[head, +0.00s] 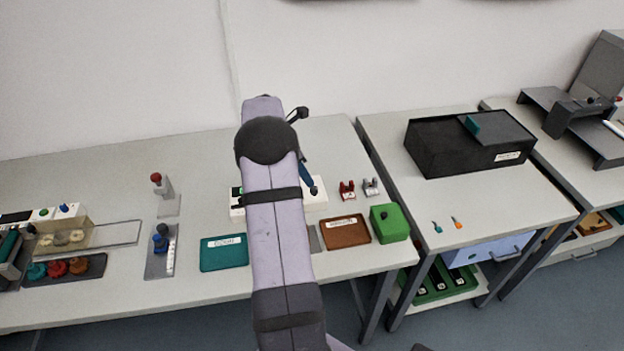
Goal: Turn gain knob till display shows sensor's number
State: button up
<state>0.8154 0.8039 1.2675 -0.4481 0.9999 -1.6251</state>
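A white instrument box (316,202) stands on the middle table, largely hidden behind my arm. A strip of its dark display (236,192) shows left of the arm, too small to read. A small blue knob (314,190) shows at its right part; I cannot tell whether this is the gain knob. My arm reaches over the box, and my gripper is mostly hidden behind its link. A dark blue piece (306,175) beside the link, close to the knob, may be part of it. I cannot see its fingertips or whether they touch anything. No sensor number is readable.
Red (347,189) and grey (371,186) small parts, a brown tray (345,232), a green box (389,223) and a teal tray (224,252) lie around the box. A lever stand (167,196) is left. A black printer-like box (468,146) stands right.

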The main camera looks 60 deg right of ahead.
aim_at(314, 188)
jog(key=shift+p+x, duration=1.15)
jog(key=shift+x, duration=2.55)
jog(key=shift+d, duration=0.1)
grip_shut()
